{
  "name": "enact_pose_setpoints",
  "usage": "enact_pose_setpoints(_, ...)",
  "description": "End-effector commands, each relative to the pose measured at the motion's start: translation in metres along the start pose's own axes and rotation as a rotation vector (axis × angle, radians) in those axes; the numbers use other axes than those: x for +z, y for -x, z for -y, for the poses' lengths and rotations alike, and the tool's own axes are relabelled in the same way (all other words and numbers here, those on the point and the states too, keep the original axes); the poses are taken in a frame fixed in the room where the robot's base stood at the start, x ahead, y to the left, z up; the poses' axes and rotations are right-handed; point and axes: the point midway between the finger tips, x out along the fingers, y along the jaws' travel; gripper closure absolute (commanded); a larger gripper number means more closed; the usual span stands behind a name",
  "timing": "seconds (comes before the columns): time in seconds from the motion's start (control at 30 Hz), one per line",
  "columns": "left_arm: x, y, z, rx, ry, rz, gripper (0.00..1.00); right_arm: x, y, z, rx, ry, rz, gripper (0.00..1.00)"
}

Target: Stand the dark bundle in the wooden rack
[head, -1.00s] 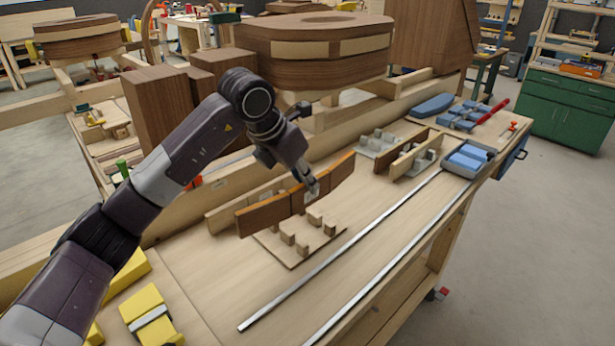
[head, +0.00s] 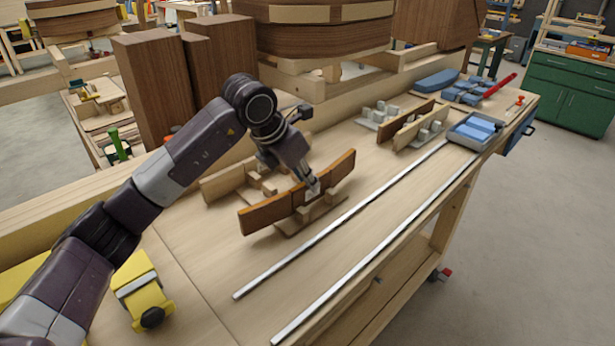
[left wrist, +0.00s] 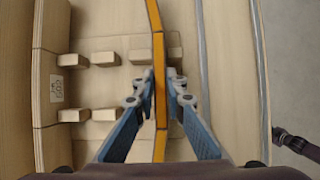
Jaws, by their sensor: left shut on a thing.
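The dark bundle (head: 268,213) is a long, curved brown strip with orange-brown edges. My left gripper (head: 313,187) is shut on its middle and holds it on edge. In the left wrist view the bundle (left wrist: 159,85) runs upright between the two fingers (left wrist: 160,90). The wooden rack (head: 318,215) is a flat board with short pegs, partly hidden behind and under the bundle. The wrist view shows the rack's pegs (left wrist: 104,58) left of the bundle and another close on its right. I cannot tell whether the bundle touches the board.
A pale bundle (head: 222,182) stands behind the rack. Another rack (head: 420,130) with bundles stands farther right, near a grey tray (head: 474,130) of blue blocks. Metal rails (head: 345,225) run in front. A yellow clamp (head: 142,290) lies at front left.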

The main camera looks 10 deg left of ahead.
Motion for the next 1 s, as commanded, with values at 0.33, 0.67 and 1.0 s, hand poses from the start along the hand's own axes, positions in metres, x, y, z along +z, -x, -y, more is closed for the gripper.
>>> enact_pose_setpoints(0.33, -0.0046, -0.0084, 0.0001, 0.000, 0.000, 0.002, 1.00, -0.0001, -0.0079, 0.0005, 0.000, 0.001, -0.001, 0.58)
enact_pose_setpoints(0.67, -0.0053, -0.0094, -0.0001, 0.000, 0.000, 0.001, 1.00, -0.0002, -0.0089, 0.0012, -0.001, 0.002, -0.002, 0.58)
enact_pose_setpoints(1.0, -0.0072, -0.0129, -0.0001, 0.000, 0.000, 0.002, 0.87, -0.0004, -0.0126, 0.0034, -0.004, 0.002, -0.002, 0.58)
